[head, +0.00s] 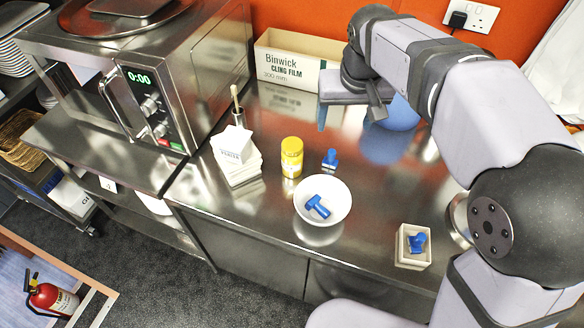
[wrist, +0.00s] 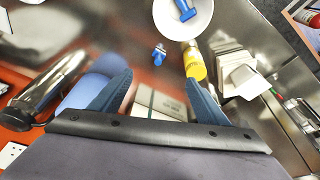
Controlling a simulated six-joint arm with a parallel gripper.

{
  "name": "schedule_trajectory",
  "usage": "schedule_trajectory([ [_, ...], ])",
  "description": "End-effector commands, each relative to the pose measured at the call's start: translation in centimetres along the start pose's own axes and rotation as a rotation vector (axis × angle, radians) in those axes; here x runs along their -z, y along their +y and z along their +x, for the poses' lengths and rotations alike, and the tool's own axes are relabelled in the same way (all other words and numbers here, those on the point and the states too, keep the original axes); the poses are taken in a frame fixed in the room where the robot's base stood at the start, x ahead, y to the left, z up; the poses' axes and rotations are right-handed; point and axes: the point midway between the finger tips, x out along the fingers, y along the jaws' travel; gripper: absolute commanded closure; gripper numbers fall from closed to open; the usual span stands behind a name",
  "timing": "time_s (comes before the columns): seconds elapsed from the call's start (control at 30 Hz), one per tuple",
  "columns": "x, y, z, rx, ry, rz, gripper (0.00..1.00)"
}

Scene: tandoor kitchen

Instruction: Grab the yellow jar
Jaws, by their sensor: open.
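The yellow jar (head: 291,157) stands upright on the steel counter, just behind and left of the white bowl (head: 337,191). In the wrist view the yellow jar (wrist: 195,64) shows above my gripper's right finger, beyond the fingertips. My gripper (wrist: 158,82) is open, with its two blue fingers spread and nothing held between them. In the head view my gripper (head: 347,112) hangs above the back of the counter, behind and to the right of the jar and apart from it.
A blue stamp (head: 330,159) stands right of the jar, and another blue item (head: 317,206) lies in the bowl. A stack of white cards (head: 236,160) is left of the jar. A cling film box (head: 290,62), a blue round object (head: 398,116) and a small white box (head: 413,247) surround the area.

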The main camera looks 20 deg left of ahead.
Motion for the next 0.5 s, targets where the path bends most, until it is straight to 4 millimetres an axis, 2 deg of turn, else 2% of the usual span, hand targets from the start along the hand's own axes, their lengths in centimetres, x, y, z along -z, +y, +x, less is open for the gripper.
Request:
schedule_trajectory([
  [0.03,0.8,-1.5,0.8,0.008,0.014,-0.021,0.31],
  [0.2,2.8,-5.2,1.4,0.028,0.054,-0.064,0.31],
  [0.5,4.8,-10.4,2.0,0.058,0.103,-0.119,0.31],
])
